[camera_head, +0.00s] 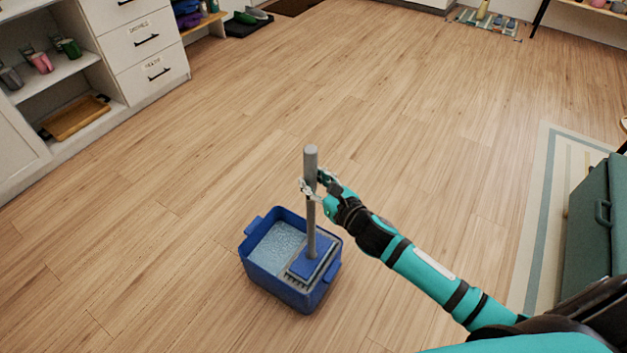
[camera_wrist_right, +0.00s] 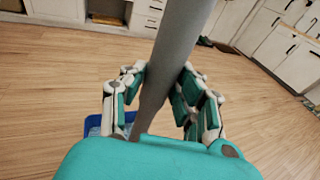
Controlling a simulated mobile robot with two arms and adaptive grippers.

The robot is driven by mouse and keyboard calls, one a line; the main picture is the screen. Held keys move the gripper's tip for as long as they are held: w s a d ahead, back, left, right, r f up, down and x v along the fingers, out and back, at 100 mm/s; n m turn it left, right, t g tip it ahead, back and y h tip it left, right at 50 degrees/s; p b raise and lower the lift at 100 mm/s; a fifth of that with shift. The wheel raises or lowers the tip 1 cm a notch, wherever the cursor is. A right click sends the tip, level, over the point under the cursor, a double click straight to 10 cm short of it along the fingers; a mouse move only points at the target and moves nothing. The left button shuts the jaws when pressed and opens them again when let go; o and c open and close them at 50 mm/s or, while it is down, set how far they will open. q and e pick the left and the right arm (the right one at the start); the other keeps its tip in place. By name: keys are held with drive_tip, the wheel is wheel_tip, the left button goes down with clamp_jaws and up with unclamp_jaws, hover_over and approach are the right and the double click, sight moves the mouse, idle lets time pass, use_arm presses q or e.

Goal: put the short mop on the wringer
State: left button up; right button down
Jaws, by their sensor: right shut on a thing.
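The short mop has a grey handle (camera_head: 311,165) that stands nearly upright. Its blue head (camera_head: 312,262) is over the wringer (camera_head: 297,281) at the right part of the blue bucket (camera_head: 264,285), and appears to rest on it. My right gripper (camera_head: 313,187) is shut on the upper handle. In the right wrist view the handle (camera_wrist_right: 178,50) runs between the fingers of the gripper (camera_wrist_right: 165,95). A corner of the bucket (camera_wrist_right: 97,124) shows low at the left there. My left gripper is not in view.
The bucket holds light-blue water (camera_head: 277,246) in its left part. Open wooden floor (camera_head: 420,110) surrounds it. A white cabinet (camera_head: 140,45) stands at the upper left. A striped rug (camera_head: 531,235) and a dark green case (camera_head: 592,225) are at the right.

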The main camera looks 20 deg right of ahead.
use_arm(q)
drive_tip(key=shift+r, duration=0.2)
use_arm(e)
drive_tip(key=c, duration=1)
unclamp_jaws()
drive_tip(key=p+v, duration=0.1)
drive_tip(key=v, duration=1)
drive_tip(key=s+d+f+m+g+h, duration=0.25)
drive_tip(key=f+m, duration=0.35)
drive_tip(key=m, duration=0.4)
drive_tip(key=s+d+f+m+g+h, duration=0.2)
drive_tip(key=s+f+m+h, duration=0.1)
drive_tip(key=f+m, duration=0.5)
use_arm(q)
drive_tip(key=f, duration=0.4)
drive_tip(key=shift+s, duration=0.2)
use_arm(e)
drive_tip(key=s+a+f+m+g, duration=0.3)
drive_tip(key=s+f+m+g, duration=0.1)
drive_tip(key=m, duration=0.5)
drive_tip(key=s+a+f+m+g+y, duration=0.1)
drive_tip(key=s+a+f+m+g, duration=0.2)
drive_tip(key=s+f+m, duration=0.3)
drive_tip(key=s+m+g, duration=0.1)
drive_tip(key=s+m, duration=0.2)
drive_tip(key=m, duration=0.1)
